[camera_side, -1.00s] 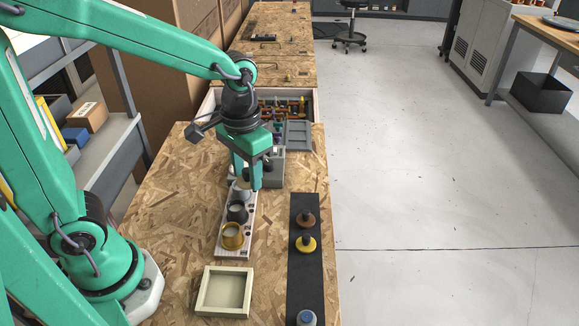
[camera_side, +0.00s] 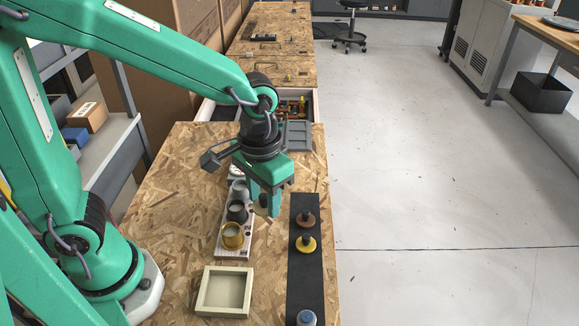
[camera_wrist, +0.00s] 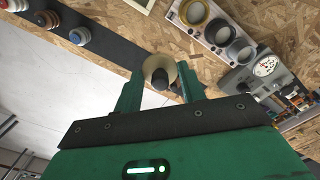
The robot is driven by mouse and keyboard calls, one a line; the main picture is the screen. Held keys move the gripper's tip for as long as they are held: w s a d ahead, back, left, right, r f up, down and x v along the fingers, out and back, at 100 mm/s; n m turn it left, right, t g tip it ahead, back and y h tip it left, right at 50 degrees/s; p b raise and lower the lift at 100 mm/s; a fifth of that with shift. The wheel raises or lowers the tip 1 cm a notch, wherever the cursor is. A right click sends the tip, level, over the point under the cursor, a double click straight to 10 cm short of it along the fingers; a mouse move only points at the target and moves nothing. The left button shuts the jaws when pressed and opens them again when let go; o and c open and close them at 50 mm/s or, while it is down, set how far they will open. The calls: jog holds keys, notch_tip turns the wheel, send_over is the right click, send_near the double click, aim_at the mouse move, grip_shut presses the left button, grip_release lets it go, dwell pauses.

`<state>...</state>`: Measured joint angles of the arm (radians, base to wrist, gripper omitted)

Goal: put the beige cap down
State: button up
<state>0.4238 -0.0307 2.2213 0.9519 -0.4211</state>
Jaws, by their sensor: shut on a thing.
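My gripper (camera_side: 264,205) hangs above the board, between the white rail (camera_side: 236,217) and the black strip (camera_side: 303,270). It is shut on the beige cap (camera_wrist: 160,63), which shows between the fingertips in the wrist view as a pale round rim with a dark knob. In the side view the fingers hide most of the cap. The cap in my gripper is apart from the strip.
The white rail holds a yellow ring (camera_side: 232,236), a dark ring (camera_side: 237,211) and a grey ring (camera_wrist: 241,51). A shallow cream tray (camera_side: 224,312) lies in front of it. A grey unit with a dial (camera_wrist: 266,67) stands beyond the rail. The strip's middle is bare.

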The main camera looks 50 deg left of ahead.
jog(key=s+d+f, duration=0.3)
jog(key=s+d, duration=0.6)
jog(key=d, duration=0.5)
jog(key=shift+s+d+f, duration=0.15)
jog(key=shift+s+d, duration=0.15)
jog(key=shift+s, duration=0.1)
jog(key=shift+w, duration=0.1)
send_over(305, 283)
notch_tip(305, 283, down, 7)
jog(key=shift+f, duration=2)
jog(key=shift+f, duration=0.15)
jog(key=o, duration=1)
jog(key=shift+c, duration=0.2)
